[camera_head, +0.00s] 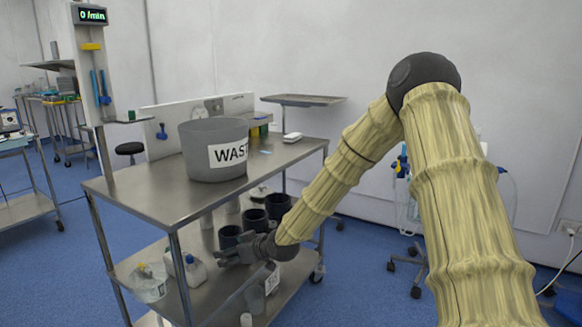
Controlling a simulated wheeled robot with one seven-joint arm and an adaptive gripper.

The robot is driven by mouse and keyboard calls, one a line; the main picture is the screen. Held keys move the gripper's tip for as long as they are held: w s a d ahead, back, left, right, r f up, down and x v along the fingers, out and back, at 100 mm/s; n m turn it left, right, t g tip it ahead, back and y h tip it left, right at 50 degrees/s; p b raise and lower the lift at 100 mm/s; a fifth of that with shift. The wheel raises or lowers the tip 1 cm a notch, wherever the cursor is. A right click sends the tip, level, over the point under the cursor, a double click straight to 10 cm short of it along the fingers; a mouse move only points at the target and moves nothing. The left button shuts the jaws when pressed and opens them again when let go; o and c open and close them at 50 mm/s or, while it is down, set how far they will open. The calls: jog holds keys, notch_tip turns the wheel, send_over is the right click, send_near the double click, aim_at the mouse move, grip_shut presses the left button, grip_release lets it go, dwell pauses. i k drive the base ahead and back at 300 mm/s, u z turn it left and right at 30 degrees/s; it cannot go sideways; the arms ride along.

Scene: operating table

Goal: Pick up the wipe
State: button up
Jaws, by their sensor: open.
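I cannot pick out a wipe for certain. A small flat pale-blue piece (265,152) lies on the metal cart's top (150,188), right of the waste bin, and may be it. A small white item (292,137) lies behind it near the back right of the top. My gripper (222,256) is dark grey and open, at the end of my yellowish sleeved arm. It is below the level of the cart's top, in front of the dark containers, and looks empty. Whether it touches anything there is unclear.
A grey bin marked WAST (205,150) stands on the top. Dark cylindrical containers (277,205), white bottles (195,270) and a clear container (150,283) stand lower on the cart. A steel tray stand (303,100) is behind. The top's front left is bare.

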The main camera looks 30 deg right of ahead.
aim_at(292, 137)
jog(key=z, duration=1.1)
